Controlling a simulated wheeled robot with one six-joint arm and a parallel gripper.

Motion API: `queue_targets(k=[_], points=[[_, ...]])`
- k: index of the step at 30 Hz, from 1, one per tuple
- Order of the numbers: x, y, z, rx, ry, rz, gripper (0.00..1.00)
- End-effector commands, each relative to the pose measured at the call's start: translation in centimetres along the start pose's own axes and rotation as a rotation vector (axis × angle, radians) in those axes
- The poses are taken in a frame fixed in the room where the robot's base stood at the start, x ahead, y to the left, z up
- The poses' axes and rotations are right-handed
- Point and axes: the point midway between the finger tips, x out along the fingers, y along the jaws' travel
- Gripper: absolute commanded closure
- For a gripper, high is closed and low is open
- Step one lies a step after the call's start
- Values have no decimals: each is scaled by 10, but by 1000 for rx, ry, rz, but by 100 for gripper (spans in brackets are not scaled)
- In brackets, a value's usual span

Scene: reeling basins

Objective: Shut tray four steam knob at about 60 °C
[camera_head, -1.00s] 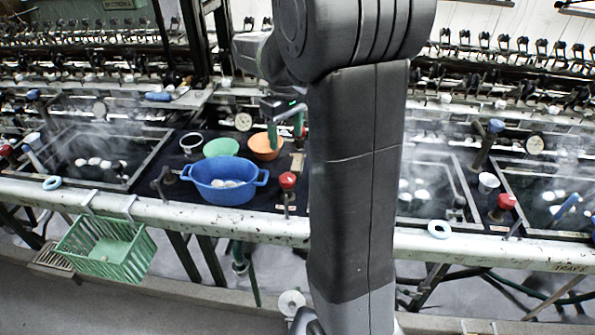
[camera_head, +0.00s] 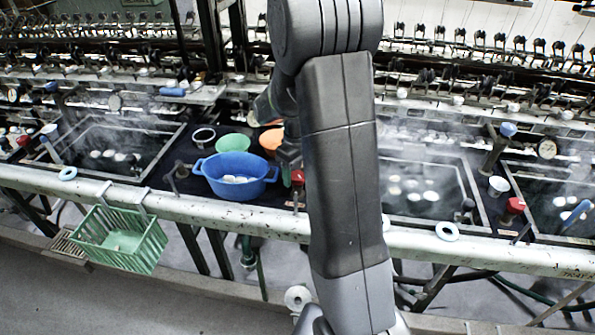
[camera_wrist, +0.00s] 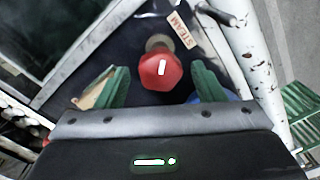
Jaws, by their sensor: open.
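A red steam knob (camera_wrist: 160,72) with a white mark on its face sits between my open gripper's green fingers (camera_wrist: 160,84) in the wrist view. The fingers are on either side of it, and I see no clear contact. A "STEAM" label (camera_wrist: 183,29) lies beside its stem. In the head view the knob (camera_head: 297,177) is partly covered by my gripper (camera_head: 288,152), right of the blue tub. Another red knob (camera_head: 514,205) stands farther right. Round dials show at right (camera_head: 547,149) and left (camera_head: 115,102); their readings are too small to tell.
The blue tub (camera_head: 236,188), a green bowl (camera_head: 233,142) and an orange bowl (camera_head: 271,137) stand close left of my gripper. Steaming basins lie on both sides. A white rail (camera_head: 240,221) runs along the front, with a green basket (camera_head: 118,247) hanging from it.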

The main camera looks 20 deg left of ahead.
Motion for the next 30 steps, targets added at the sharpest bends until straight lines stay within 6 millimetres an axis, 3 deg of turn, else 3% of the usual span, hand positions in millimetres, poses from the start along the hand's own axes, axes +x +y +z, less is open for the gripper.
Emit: queue_targets(k=[9, 16, 17, 30], points=[[3, 0, 0, 0, 0, 0, 38], [3, 0, 0, 0, 0, 0, 81], [3, 0, 0, 0, 0, 0, 82], [3, 0, 0, 108, 1, 0, 82]])
